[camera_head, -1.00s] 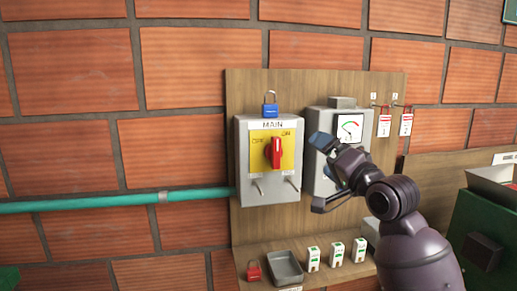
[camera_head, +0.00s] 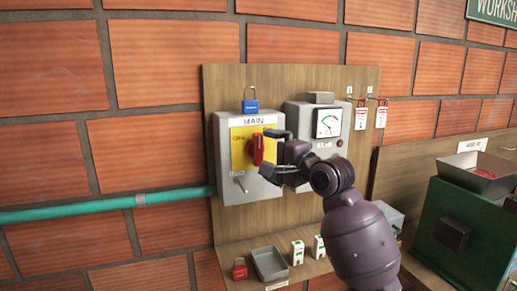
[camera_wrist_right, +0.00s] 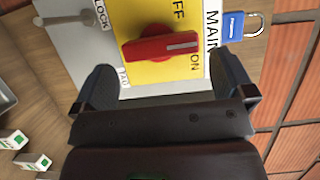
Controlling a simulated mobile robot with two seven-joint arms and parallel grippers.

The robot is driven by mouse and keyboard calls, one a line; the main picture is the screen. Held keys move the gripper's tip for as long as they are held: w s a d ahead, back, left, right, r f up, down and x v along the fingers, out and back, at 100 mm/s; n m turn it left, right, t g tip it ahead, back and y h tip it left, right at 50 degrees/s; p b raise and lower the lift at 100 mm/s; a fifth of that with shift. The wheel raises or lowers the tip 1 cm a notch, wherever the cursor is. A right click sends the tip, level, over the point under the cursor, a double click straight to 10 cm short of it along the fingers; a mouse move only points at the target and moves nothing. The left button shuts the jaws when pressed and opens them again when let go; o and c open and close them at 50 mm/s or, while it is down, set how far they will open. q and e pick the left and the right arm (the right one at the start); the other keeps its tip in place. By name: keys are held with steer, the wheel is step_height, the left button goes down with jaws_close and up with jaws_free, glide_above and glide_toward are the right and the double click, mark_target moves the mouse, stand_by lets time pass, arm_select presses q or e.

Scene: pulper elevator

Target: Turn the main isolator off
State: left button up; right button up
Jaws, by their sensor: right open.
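The main isolator is a grey box (camera_head: 228,190) labelled MAIN, with a yellow plate (camera_head: 238,140) and a red rotary handle (camera_head: 257,150). In the right wrist view the red handle (camera_wrist_right: 160,47) lies across the yellow plate (camera_wrist_right: 140,18). Its white line points toward the MAIN end, near the ON and OFF lettering. My right gripper (camera_head: 275,154) is open just right of the handle, covering the plate's right side. In the right wrist view its fingers (camera_wrist_right: 168,85) are spread wide, with the handle just beyond them and nothing between them. My left gripper is not in view.
A blue padlock (camera_head: 250,104) hangs above the box. A grey meter box (camera_head: 326,118) stands close to the right, behind my arm. A shelf below holds a red padlock (camera_head: 239,269), a tray (camera_head: 269,264) and small white-green items (camera_head: 297,252).

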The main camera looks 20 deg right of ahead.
mark_target(261, 151)
steer(key=shift+p+x, duration=0.3)
steer(key=shift+x, duration=2.2)
steer(key=shift+s, duration=0.1)
steer(key=shift+c, duration=0.3)
steer(key=c, duration=0.6)
